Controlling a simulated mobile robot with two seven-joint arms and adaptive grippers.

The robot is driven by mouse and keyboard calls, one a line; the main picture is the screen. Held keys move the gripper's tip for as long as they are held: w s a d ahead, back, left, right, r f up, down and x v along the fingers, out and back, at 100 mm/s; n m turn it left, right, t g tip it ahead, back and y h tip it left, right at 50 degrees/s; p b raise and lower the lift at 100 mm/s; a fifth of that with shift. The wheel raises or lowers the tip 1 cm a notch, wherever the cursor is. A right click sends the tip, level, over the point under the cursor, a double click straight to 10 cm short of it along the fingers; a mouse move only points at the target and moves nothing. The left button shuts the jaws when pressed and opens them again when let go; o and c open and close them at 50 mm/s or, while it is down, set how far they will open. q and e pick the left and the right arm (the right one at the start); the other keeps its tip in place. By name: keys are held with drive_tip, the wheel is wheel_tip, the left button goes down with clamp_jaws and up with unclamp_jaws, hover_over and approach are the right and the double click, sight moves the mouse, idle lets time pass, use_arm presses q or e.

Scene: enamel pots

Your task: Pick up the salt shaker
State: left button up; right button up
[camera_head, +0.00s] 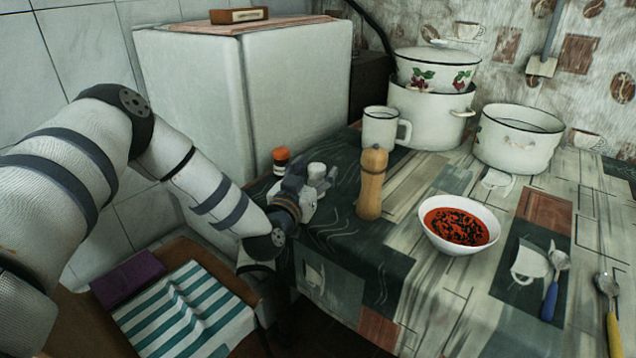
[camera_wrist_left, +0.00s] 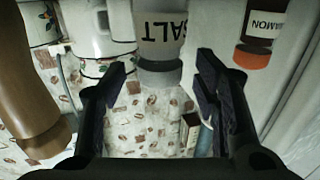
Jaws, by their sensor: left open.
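The salt shaker (camera_wrist_left: 160,38) shows upside down in the left wrist view, with a pale label reading SALT and a grey cap. In the head view its light top (camera_head: 316,170) shows at the table's left edge, and its lower part is hidden behind my left gripper (camera_head: 308,184). In the left wrist view my left gripper (camera_wrist_left: 160,85) is open, one finger on each side of the shaker's line. No contact shows, and I cannot tell how far the shaker reaches between the fingers. My right gripper is not in view.
An orange-capped spice jar (camera_head: 281,158) stands close left of the shaker. A wooden mill (camera_head: 371,185) stands to the right. A white mug (camera_head: 380,128), enamel pots (camera_head: 518,137) and a soup bowl (camera_head: 459,224) stand farther right. The white fridge (camera_head: 245,90) is behind.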

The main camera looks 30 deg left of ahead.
use_arm(q)
drive_tip(key=shift+w, duration=0.1)
drive_tip(key=c, duration=1.3)
drive_tip(key=shift+r, duration=0.15)
